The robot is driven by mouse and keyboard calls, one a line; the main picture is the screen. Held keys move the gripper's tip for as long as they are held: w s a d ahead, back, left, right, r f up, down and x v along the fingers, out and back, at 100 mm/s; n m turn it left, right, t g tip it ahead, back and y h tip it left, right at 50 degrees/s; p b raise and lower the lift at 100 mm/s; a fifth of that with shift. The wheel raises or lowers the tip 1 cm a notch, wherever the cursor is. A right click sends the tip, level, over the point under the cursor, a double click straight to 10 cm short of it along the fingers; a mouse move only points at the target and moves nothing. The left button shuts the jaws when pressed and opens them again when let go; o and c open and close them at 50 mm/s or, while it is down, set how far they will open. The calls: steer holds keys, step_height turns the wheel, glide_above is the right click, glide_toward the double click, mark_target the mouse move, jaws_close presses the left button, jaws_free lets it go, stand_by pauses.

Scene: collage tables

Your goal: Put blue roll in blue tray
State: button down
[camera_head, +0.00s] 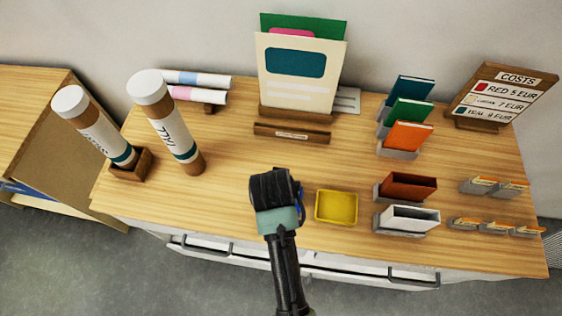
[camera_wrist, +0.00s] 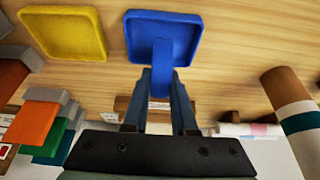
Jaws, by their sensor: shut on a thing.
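My gripper (camera_wrist: 161,76) is shut on a slim blue roll (camera_wrist: 160,60). The roll's far end overlaps the tray in the wrist view; I cannot tell whether it touches it. In the head view my wrist hides the fingers and the roll.
A yellow tray (camera_head: 336,207) sits just right of the blue one. Card holders and a price sign (camera_head: 498,95) stand at the right. Two tall tubes (camera_head: 165,120) stand at the left. Wrapped rolls (camera_head: 198,78) lie at the back. The table's front edge is close.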

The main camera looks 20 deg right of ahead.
steer(key=shift+f, duration=1.2)
steer(key=shift+f, duration=0.1)
steer(key=c, duration=0.7)
jaws_free()
steer(key=v, duration=1.2)
steer(key=shift+w, duration=0.1)
